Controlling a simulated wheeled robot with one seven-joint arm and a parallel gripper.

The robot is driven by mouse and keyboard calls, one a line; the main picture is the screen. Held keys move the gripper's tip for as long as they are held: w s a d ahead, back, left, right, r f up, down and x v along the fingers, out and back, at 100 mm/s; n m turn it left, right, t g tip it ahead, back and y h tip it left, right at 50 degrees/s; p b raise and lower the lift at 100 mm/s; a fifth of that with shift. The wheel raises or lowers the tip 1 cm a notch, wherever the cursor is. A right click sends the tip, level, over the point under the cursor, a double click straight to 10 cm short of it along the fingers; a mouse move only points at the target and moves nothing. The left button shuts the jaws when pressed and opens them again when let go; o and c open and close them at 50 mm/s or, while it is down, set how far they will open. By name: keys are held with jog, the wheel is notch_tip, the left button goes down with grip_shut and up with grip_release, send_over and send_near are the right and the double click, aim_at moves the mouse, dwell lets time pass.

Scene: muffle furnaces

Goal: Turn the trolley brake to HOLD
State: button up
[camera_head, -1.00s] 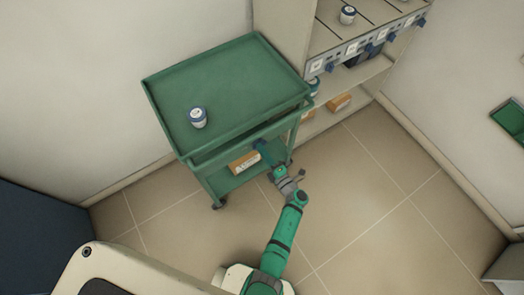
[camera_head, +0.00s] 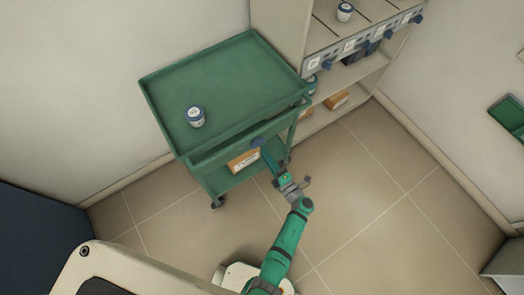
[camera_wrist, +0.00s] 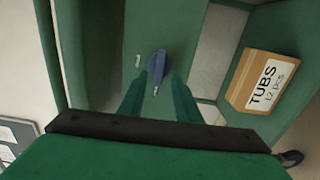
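The green trolley (camera_head: 215,138) stands against the wall. Its brake knob (camera_wrist: 157,66) is a blue lever on the green panel, and it also shows as a small blue spot in the head view (camera_head: 257,142). Two small pale labels sit beside the knob, one to its left (camera_wrist: 138,61) and one just below it; their lettering is too small to read. In the wrist view the knob's long axis runs roughly up and down. My gripper (camera_wrist: 157,86) is open, its two green fingers apart with the knob showing between and beyond their tips. I cannot tell whether they touch it.
A white jar (camera_head: 195,117) stands on the trolley's top tray. A shelf unit (camera_head: 340,75) with blue knobs and jars stands right of the trolley. Floor (camera_head: 370,190) to the right is clear.

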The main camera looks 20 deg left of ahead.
jog(key=v, duration=0.6)
jog(key=shift+s+d, duration=0.2)
jog(key=shift+d, duration=0.05)
dwell(0.5)
jog(key=s+d+r+m+t+h, duration=0.1)
jog(key=s+r+m+h, duration=0.3)
jog(key=s+r+m, duration=0.4)
jog(key=s+d+r+m+t+h, duration=0.1)
jog(key=s+d+r+m+h, duration=0.3)
jog(key=s+r+m, duration=0.5)
jog(key=s+d+r+m+t+h, duration=0.2)
jog(key=s+r+m+h, duration=0.4)
jog(key=s+m, duration=0.5)
notch_tip(320, 180, up, 3)
jog(key=shift+d+f+m, duration=0.1)
jog(key=shift+d+m, duration=0.2)
jog(key=shift+d, duration=0.25)
jog(key=shift+w+d, duration=0.1)
